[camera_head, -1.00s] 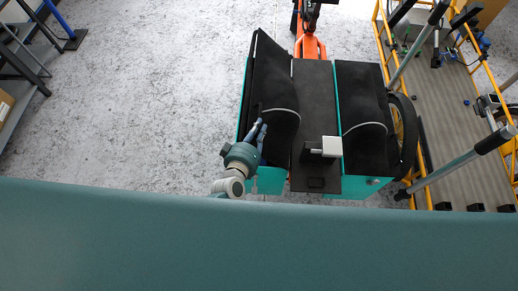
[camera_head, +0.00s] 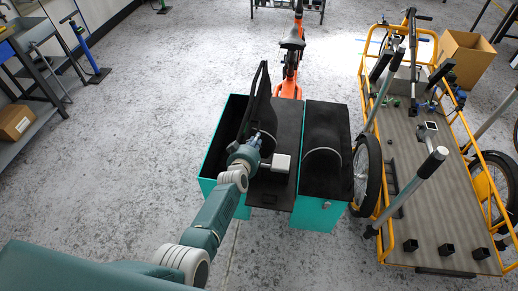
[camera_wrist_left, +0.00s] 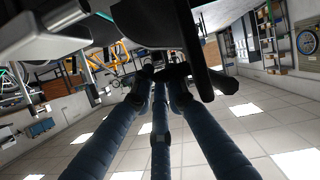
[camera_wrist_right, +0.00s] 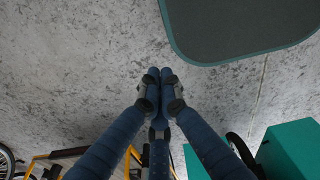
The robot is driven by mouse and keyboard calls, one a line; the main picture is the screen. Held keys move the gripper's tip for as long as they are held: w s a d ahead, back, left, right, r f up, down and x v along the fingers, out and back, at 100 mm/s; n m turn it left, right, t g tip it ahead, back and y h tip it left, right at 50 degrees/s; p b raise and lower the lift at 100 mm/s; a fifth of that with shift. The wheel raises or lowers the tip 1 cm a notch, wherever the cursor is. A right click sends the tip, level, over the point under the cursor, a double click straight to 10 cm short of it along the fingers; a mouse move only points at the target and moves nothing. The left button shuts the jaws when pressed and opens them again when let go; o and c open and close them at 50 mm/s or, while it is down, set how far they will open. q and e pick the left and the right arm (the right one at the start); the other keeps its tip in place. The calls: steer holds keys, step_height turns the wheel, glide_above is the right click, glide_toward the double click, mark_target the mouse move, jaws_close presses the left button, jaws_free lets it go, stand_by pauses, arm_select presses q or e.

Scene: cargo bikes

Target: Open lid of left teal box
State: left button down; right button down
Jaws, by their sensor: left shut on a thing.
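The left teal box (camera_head: 208,187) is in the middle of the head view. Its black lid (camera_head: 262,97) stands up steeply, and the dark interior shows to its left. My left gripper (camera_head: 257,138) is at the near lower part of this lid, shut on it; the arm hides part of the box front. In the left wrist view my left gripper's fingers (camera_wrist_left: 160,74) meet at a dark edge. My right gripper (camera_wrist_right: 153,76) shows only in the right wrist view, with its fingertips together and nothing visible between them, above the floor.
The right teal box (camera_head: 318,215) has its black lid (camera_head: 320,130) down. A black panel with a pale block (camera_head: 281,163) lies between the boxes. The orange bike frame (camera_head: 290,85) extends behind. A yellow-railed cargo bike (camera_head: 440,190) stands right.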

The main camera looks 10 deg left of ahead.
arm_select(q)
steer(key=shift+w+d+r, duration=0.15)
steer(key=shift+d+r, duration=0.1)
steer(key=shift+d, duration=0.5)
arm_select(e)
steer(key=shift+s+a+f, duration=0.15)
steer(key=shift+s+a, duration=0.05)
steer(key=shift+s, duration=0.2)
steer(key=shift+w, duration=0.15)
arm_select(q)
steer(key=c, duration=1.8)
jaws_free()
steer(key=shift+c, duration=0.2)
steer(key=shift+f, duration=0.1)
arm_select(e)
steer(key=shift+d, duration=0.5)
arm_select(q)
steer(key=shift+s, duration=0.25)
steer(key=shift+s, duration=0.35)
steer(key=s+a, duration=0.1)
steer(key=s, duration=1.1)
steer(key=shift+s, duration=0.2)
arm_select(e)
steer(key=shift+a, duration=0.2)
arm_select(q)
steer(key=shift+a, duration=0.15)
